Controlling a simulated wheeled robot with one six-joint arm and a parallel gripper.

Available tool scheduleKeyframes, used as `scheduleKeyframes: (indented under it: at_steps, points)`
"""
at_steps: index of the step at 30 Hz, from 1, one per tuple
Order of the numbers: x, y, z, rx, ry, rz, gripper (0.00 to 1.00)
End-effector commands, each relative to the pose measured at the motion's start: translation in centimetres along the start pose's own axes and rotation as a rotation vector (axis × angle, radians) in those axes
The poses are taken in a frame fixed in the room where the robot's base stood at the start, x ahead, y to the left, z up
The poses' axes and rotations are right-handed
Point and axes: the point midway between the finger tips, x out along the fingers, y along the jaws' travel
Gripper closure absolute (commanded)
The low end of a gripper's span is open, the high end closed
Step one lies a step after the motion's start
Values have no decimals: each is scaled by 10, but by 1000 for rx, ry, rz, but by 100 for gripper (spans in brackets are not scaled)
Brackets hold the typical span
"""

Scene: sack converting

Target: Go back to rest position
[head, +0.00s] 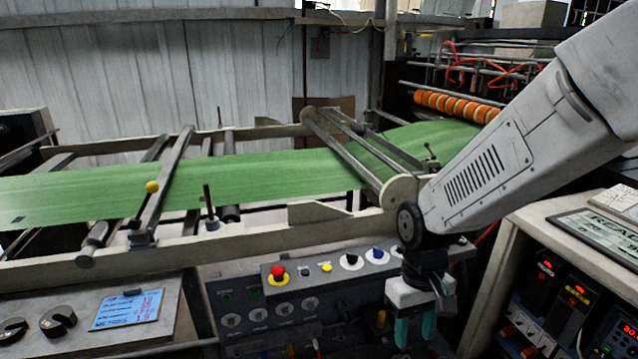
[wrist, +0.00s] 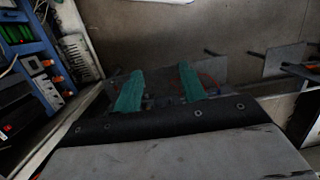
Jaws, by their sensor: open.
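My gripper (head: 415,328) hangs pointing down in the head view, at the end of my pale grey arm, in front of the control panel with buttons (head: 340,268). Its two teal fingers are apart with nothing between them. In the wrist view my gripper (wrist: 160,88) also shows open and empty above a dark, blurred area. The fingertips partly cover the lower right part of the control panel. I cannot tell how far they are from it.
A green sheet (head: 250,175) runs across the machine's rollers behind my gripper. A red button (head: 277,272) sits on the panel. A cabinet with lit displays (head: 560,290) stands close on the right. A knob panel (head: 90,320) is at the lower left.

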Motion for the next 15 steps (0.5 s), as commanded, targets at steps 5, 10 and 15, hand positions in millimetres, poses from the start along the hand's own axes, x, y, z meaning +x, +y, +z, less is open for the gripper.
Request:
scheduleKeyframes:
  at_steps: [5,10,15]
  points:
    - [-51,14,66,98,-23,2,59]
    - [-84,22,123,177,-5,7,59]
    - [-107,28,165,230,87,20,59]
